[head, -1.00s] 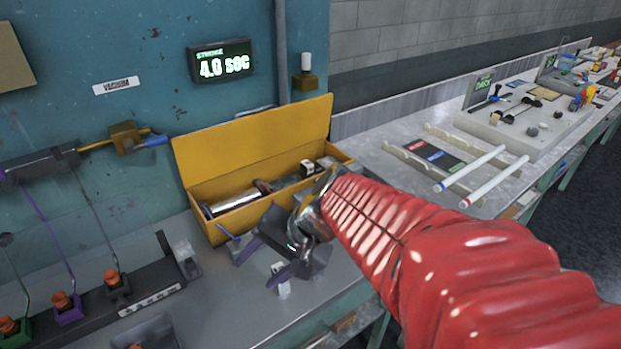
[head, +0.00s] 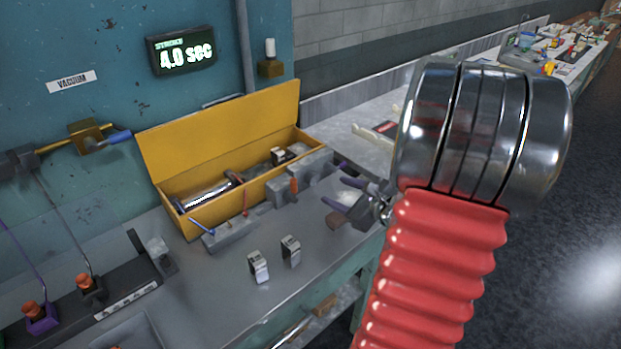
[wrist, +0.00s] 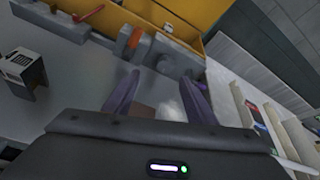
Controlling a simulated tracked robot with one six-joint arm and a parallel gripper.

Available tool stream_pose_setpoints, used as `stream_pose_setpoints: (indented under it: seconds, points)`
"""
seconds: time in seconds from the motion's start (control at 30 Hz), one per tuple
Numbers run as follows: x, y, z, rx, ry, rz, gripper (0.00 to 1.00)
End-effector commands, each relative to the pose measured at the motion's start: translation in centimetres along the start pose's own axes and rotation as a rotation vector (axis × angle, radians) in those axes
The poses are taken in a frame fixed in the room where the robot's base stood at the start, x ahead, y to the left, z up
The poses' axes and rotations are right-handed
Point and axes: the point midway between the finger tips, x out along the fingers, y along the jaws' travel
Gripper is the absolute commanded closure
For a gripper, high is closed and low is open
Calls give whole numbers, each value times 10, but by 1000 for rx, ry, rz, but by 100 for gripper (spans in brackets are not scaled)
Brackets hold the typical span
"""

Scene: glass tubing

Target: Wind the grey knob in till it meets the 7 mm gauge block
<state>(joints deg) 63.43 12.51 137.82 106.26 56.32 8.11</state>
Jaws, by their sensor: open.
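A grey fixture (head: 283,190) with an upright orange part (head: 294,185) stands in front of the yellow box; it also shows in the wrist view (wrist: 103,18). A dark grey rounded piece at its right end (wrist: 165,66) looks like the grey knob, but I cannot be sure. Two small pale blocks, one nearer (head: 258,267) and one farther (head: 290,251), stand on the bench; their markings are unreadable, so I cannot tell which is 7 mm. My gripper (head: 344,194) is open, its purple fingers right of the fixture. In the wrist view my gripper (wrist: 160,82) points towards the fixture's right end, apart from it.
An open yellow box (head: 222,181) holding metal parts stands behind the fixture. A grey piece with blue and red pins (head: 228,232) lies left of it. A dark rack (head: 125,292) stands at left. The bench front is clear around the two blocks.

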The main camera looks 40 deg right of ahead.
Motion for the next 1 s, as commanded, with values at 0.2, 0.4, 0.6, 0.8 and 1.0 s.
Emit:
stream_pose_setpoints:
  seconds: [0.2,0.4,0.6,0.8,1.0]
  points:
    - [-3,-11,-10,40,7,-38,49]
    - [-2,-10,-10,38,6,-35,49]
    - [6,-10,-10,38,6,-34,49]
    - [30,-10,-10,37,6,-31,49]
    - [60,-11,-10,37,7,-31,49]
